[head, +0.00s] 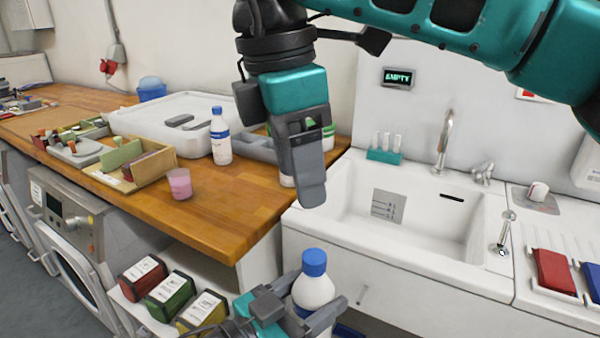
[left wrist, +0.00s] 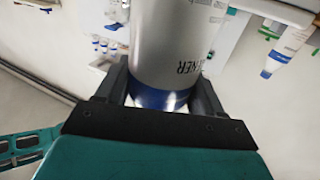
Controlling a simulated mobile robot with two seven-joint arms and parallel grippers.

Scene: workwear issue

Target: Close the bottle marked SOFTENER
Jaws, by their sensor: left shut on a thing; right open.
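A white bottle with a blue cap (head: 314,285) is upright in my left gripper (head: 303,314), in front of the sink cabinet. In the left wrist view the bottle (left wrist: 175,45) shows letters ending in "ENER" and a blue band between the fingers. The blue cap (head: 314,262) sits on its top in the head view; I cannot tell how tightly. My right gripper (head: 309,175) points down, open and empty, above and apart from the cap. A similar white bottle with a blue cap (head: 220,140) stands on the counter; its label is too small to read.
A white sink (head: 400,215) with a faucet (head: 443,140) is at right. The wooden counter (head: 215,205) carries a pink cup (head: 180,183), a wooden box (head: 130,170) and a white bin (head: 165,112). Red, green and yellow packages (head: 170,297) sit below, left of my left gripper.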

